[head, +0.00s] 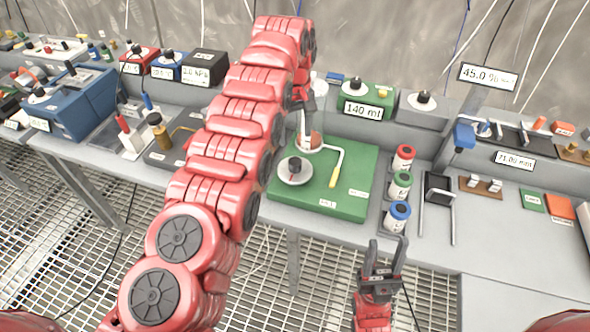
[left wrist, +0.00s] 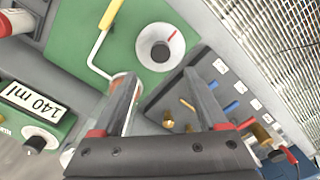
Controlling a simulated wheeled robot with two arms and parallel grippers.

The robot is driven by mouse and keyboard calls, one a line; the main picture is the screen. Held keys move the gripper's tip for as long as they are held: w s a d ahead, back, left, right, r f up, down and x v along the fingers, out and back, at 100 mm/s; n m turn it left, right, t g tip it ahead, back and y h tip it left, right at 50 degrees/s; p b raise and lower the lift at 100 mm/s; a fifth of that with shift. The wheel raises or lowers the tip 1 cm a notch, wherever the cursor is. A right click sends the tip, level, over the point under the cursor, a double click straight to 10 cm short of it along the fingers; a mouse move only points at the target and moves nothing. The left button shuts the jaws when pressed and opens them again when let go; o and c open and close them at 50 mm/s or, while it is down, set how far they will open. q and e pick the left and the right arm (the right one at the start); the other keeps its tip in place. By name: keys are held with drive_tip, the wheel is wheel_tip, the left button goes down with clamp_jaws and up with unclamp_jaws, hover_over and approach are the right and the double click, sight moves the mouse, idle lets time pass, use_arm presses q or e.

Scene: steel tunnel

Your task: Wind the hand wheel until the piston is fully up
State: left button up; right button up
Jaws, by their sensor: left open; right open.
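A clear cylinder with something reddish inside (head: 312,143) stands behind the wheel; piston height is unclear. My left gripper (head: 304,122) is open above the cylinder, its fingers partly covering it in the left wrist view. My right gripper (head: 385,246) is open and empty in front of the bench.
A green box reading 140 ml (head: 366,97) stands behind the board. A grey panel with pegs (left wrist: 185,100) lies beside the board. My left arm hides part of the bench.

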sight(295, 161)
use_arm(q)
wheel_tip(295, 161, down, 10)
drive_tip(key=shift+s+a+p, duration=0.1)
drive_tip(key=shift+a+p, duration=0.05)
drive_tip(key=shift+p, duration=0.7)
drive_tip(key=shift+f, duration=0.55)
clamp_jaws()
